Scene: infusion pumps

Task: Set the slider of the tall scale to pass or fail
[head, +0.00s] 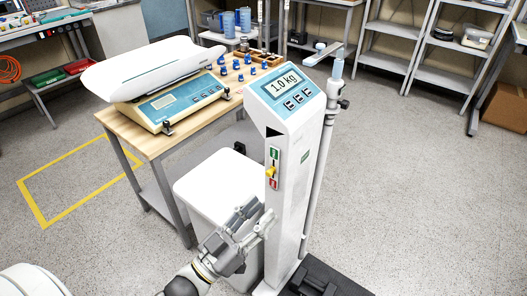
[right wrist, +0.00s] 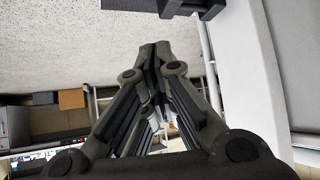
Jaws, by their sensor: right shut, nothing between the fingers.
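The tall scale (head: 293,140) is a white column with a blue-framed display (head: 284,85) reading 1.0 kg. Its front has a slider strip with a green label (head: 275,153) above and a red label (head: 273,184) below. The yellow slider knob (head: 270,172) sits between them, closer to the red one.
A white bin (head: 215,185) stands left of the column. Behind it is a wooden table (head: 150,140) with a baby scale (head: 150,75) and several blue weights. A dark base (head: 320,280) lies at the column's foot. Grey shelves (head: 390,45) stand at the back; the right floor is free.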

